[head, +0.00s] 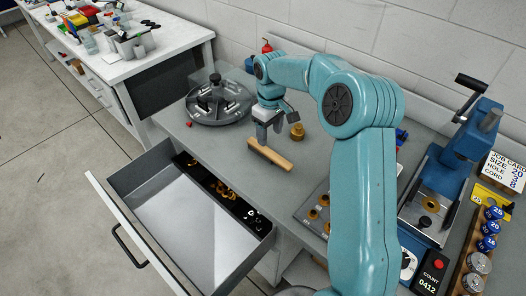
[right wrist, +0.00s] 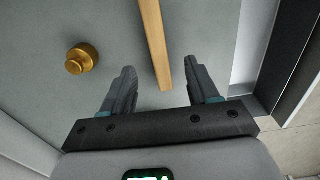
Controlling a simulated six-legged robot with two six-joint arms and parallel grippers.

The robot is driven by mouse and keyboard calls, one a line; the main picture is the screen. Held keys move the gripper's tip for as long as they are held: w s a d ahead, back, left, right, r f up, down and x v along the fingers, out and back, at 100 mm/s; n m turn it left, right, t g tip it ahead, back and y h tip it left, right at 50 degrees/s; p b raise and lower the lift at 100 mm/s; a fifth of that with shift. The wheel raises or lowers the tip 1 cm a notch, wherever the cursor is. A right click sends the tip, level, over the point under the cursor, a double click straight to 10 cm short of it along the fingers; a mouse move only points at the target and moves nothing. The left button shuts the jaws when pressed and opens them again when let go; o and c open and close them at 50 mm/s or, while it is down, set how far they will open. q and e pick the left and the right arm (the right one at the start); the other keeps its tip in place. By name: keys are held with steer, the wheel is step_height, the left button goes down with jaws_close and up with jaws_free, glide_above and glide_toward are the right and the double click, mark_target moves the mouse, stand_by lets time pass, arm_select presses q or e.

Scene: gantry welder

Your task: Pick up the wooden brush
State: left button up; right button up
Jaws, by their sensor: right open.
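The wooden brush (head: 275,157), a light wooden bar, lies on the grey bench top just behind the open drawer. In the right wrist view the wooden brush (right wrist: 153,40) runs from the top edge down to between the fingertips. My right gripper (head: 262,139) is over the brush, pointing down, and hides part of it. In the right wrist view my right gripper (right wrist: 160,72) is open, with one finger on each side of the brush and a gap on both sides. I cannot tell how high the fingertips are above the bench. My left gripper is not in view.
A brass knob-shaped piece (head: 297,132) stands close behind the brush. A round grey fixture (head: 218,105) is to the left. The drawer (head: 190,228) is pulled out in front. A blue press (head: 455,160) and a numbered rack (head: 478,245) are at the right.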

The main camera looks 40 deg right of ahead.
glide_above(269, 152)
steer(key=f, duration=0.4)
steer(key=shift+s+f, duration=0.1)
steer(key=shift+s, duration=0.3)
steer(key=shift+w+f+p, duration=0.2)
steer(key=shift+f+p, duration=0.15)
steer(key=shift+f, duration=0.25)
steer(key=f, duration=0.2)
steer(key=f+p, duration=0.1)
steer(key=shift+w+d+f, duration=0.1)
steer(key=shift+w+f, duration=0.1)
steer(key=shift+f, duration=0.5)
jaws_close()
